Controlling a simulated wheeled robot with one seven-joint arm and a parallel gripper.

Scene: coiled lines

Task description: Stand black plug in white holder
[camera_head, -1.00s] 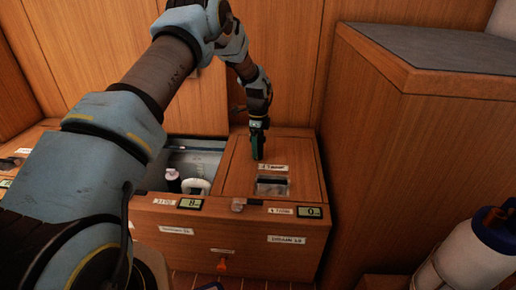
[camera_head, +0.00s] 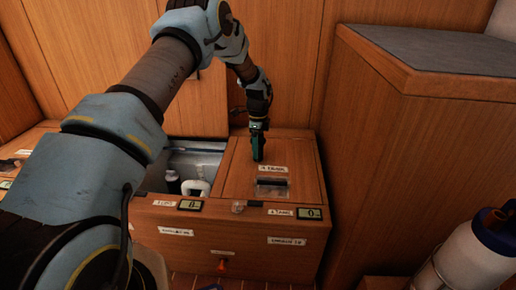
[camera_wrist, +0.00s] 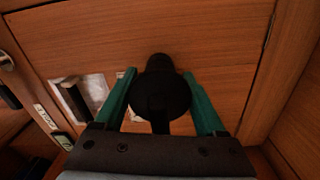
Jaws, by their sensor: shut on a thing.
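The black plug (camera_wrist: 162,95) is between the green fingers of my gripper (camera_wrist: 160,78) in the wrist view, its round face toward the camera. My gripper (camera_head: 258,156) is shut on it and hangs over the wooden lid (camera_head: 238,175) in the head view, behind the lid's label. The plug is too small and dark to make out there. I cannot pick out a white holder for certain. A white looped piece (camera_head: 196,187) shows in the open compartment left of the lid, its lower part hidden.
A dark bottle-like thing (camera_head: 173,184) stands beside the white piece in the compartment. The lid has a recessed handle (camera_head: 272,188), also in the wrist view (camera_wrist: 80,96). A tall wooden cabinet (camera_head: 410,150) bounds the right. A white bottle (camera_head: 470,260) stands at the lower right.

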